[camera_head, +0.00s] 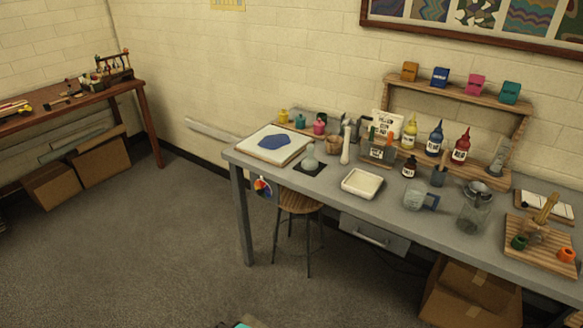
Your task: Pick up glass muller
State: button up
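A pale greenish glass piece with a knob-like top (309,161), which looks like the glass muller, stands upright on a small dark square mat (311,171). It is near the front edge of the grey table (329,211), just right of the white slab with a blue patch (257,151). A clear glass jar (474,214) and a glass measuring jug (414,200) stand farther right on the same table. My gripper is not in view, and nothing is seen touching the glass piece.
A white tray (361,184) sits right of the muller. Behind are a pale upright pestle-like tool (345,147), paint bottles (461,148) and a wooden shelf (466,96). A stool (299,203) stands below the table front. The floor (165,240) at left is clear.

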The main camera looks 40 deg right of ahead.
aim_at(310, 163)
jog(key=z, duration=0.55)
jog(key=k, duration=0.15)
jog(key=u, duration=2.35)
jog(key=k, duration=0.5)
jog(key=z, duration=0.6)
jog(key=k, duration=0.85)
jog(key=z, duration=0.95)
jog(key=i, duration=1.4)
